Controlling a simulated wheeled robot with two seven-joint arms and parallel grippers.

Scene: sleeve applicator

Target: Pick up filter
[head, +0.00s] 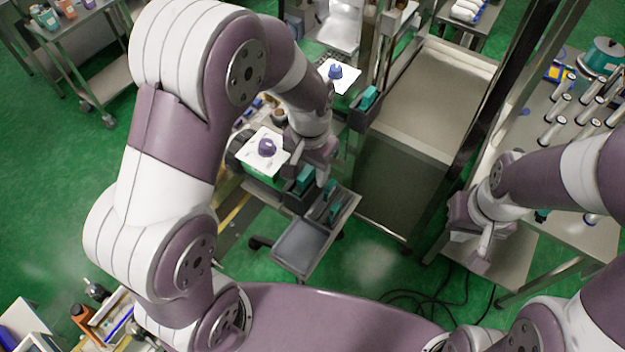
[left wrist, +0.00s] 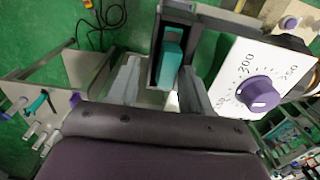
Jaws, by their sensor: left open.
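No part is labelled as the filter, and I cannot tell for certain which one it is. A teal block (left wrist: 171,55) sits in a dark upright holder (left wrist: 157,70) in the left wrist view. In the head view a teal block (head: 304,178) shows in a dark holder beside my left gripper (head: 322,172). My left gripper is open, its two grey fingers (left wrist: 160,90) on either side of the dark holder in the left wrist view, with no clear grip on the block. My right gripper (head: 484,246) hangs at the right; its finger gap is unclear.
A white dial panel (head: 267,150) with a purple knob stands beside the left gripper; its dial (left wrist: 258,94) is close in the wrist view. More teal parts (head: 334,212) and a grey tray (head: 300,245) are nearby. A steel cabinet (head: 435,90) stands behind.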

